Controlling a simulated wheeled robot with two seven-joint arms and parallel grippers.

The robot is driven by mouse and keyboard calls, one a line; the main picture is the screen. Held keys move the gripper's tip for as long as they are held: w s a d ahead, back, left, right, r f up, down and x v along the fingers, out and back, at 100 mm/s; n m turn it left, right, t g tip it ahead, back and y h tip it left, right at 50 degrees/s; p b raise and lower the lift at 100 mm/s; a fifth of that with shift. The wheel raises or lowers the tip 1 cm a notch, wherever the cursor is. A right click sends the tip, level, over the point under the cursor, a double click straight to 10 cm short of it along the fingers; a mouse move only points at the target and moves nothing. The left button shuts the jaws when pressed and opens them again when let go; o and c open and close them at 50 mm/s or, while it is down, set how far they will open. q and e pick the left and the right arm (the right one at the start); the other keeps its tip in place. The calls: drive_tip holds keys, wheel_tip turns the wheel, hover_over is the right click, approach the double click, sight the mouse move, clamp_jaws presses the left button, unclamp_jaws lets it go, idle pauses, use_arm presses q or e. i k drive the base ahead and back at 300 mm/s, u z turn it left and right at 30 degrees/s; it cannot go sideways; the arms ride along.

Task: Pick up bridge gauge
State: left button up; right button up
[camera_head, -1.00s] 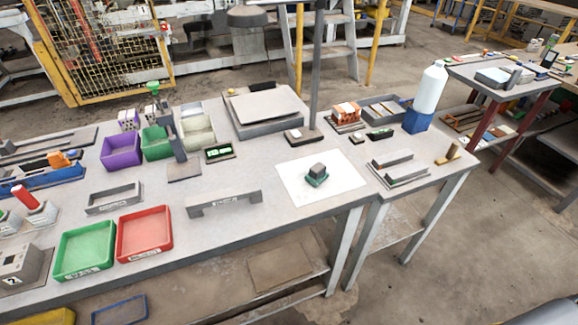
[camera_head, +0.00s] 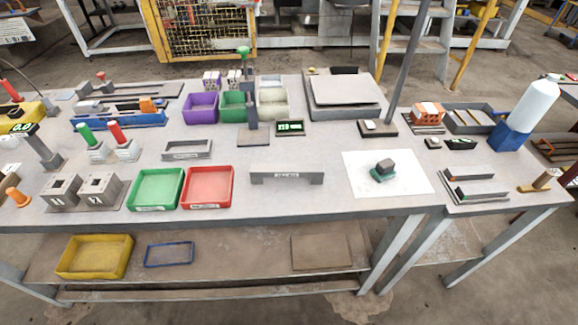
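The bridge gauge looks to be the grey bridge-shaped bar (camera_head: 286,177) near the front edge of the table (camera_head: 330,205). It stands on two short end legs and has a small light label on its front face, too small to read. Nothing touches or covers it. Neither of my grippers shows in the head view.
A red tray (camera_head: 208,187) and a green tray (camera_head: 155,189) stand left of the bar. A white sheet (camera_head: 410,183) with a small dark block (camera_head: 384,168) lies to its right. A grey post on a base (camera_head: 253,138) stands behind. Bare tabletop surrounds the bar.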

sight(258, 172)
drive_tip(key=z, duration=0.55)
drive_tip(key=k, duration=1.3)
drive_tip(key=z, duration=1.15)
drive_tip(key=i, duration=1.2)
drive_tip(key=u, duration=0.75)
drive_tip(key=i, duration=0.5)
drive_tip(key=u, duration=0.6)
